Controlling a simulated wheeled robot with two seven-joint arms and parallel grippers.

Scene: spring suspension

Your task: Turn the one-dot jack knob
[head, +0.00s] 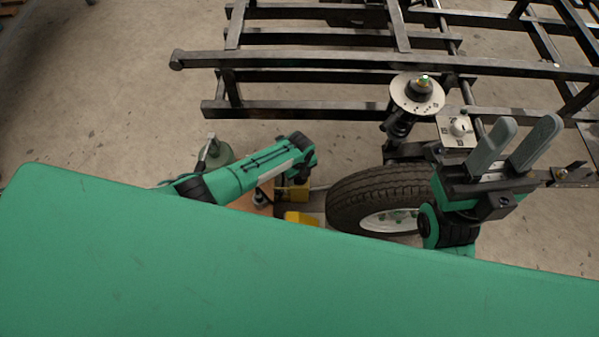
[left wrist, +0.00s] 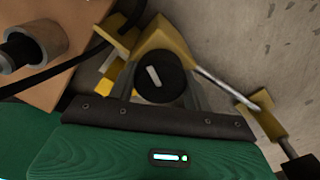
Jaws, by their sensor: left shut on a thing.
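A yellow jack (left wrist: 165,36) shows in the left wrist view with a round black knob (left wrist: 158,88) that bears a short white bar. I cannot make out a dot count. My left gripper (left wrist: 161,80) has a finger on each side of the knob and is shut on it. In the head view, yellow jack parts (head: 292,194) show just below my left wrist, while the knob and left fingers are hidden there. My right gripper (head: 525,125) is open and empty, fingers pointing up, to the right above the tyre.
A tyre (head: 375,190) stands right of the jack, with a spring strut (head: 417,95) above it and a black steel frame (head: 300,105) behind. A silver rod (left wrist: 228,87) runs beside the knob. A brown board (left wrist: 62,22) with a metal cylinder (left wrist: 45,42) lies left.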

